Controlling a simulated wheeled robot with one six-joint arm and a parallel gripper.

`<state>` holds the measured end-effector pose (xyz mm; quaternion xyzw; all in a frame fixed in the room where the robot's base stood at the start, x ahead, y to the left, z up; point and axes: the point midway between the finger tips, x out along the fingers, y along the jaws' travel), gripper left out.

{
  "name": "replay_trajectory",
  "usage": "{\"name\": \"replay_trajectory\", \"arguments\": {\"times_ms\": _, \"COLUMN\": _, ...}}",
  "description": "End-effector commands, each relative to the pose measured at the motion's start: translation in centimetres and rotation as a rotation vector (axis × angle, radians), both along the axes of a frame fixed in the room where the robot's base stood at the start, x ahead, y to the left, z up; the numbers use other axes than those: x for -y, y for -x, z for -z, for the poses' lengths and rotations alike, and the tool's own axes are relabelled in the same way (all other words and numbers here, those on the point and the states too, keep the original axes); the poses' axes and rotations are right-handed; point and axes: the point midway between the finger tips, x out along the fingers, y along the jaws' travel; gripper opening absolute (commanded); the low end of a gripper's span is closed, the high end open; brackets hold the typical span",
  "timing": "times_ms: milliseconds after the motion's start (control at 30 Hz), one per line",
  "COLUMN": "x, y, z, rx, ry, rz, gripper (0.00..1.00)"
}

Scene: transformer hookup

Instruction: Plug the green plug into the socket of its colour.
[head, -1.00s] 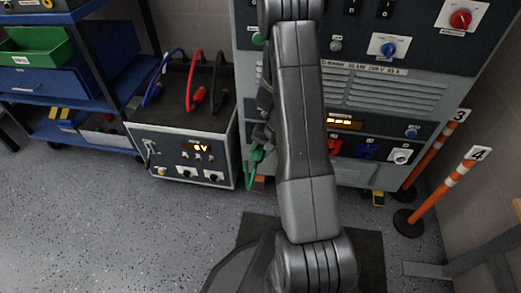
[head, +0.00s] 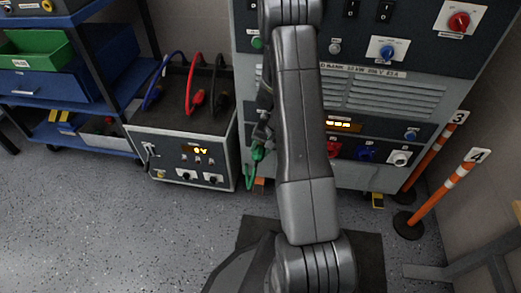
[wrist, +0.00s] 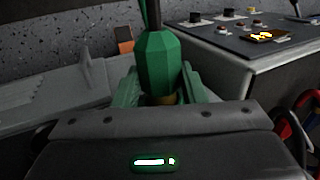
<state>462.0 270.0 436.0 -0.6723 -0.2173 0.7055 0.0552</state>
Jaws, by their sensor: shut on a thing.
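The green plug (head: 257,153) hangs in front of the left edge of the large cabinet in the head view, with its green cable curving down below it. In the wrist view the green plug (wrist: 161,62) stands between the fingers. My gripper (wrist: 162,92) is shut on it; in the head view the gripper is mostly hidden by my arm. A row of sockets is on the lower cabinet panel: red (head: 334,149), blue (head: 366,153) and white (head: 400,158). I see no green socket; my arm covers the left part of that row.
A grey supply box (head: 185,150) with blue, red and black leads stands left of the cabinet (head: 390,95). A blue shelf (head: 80,90) is farther left. Two orange-white posts (head: 440,187) stand at the right.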

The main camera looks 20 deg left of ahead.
Motion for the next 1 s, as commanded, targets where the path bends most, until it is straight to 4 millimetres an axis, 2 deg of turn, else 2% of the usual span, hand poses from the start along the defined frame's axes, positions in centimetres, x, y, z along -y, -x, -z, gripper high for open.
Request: {"name": "replay_trajectory", "arguments": {"times_ms": 1000, "x": -0.6, "y": -2.3, "z": -0.2, "rx": 0.007, "ry": -0.004, "rz": 0.001, "gripper": 0.06}}
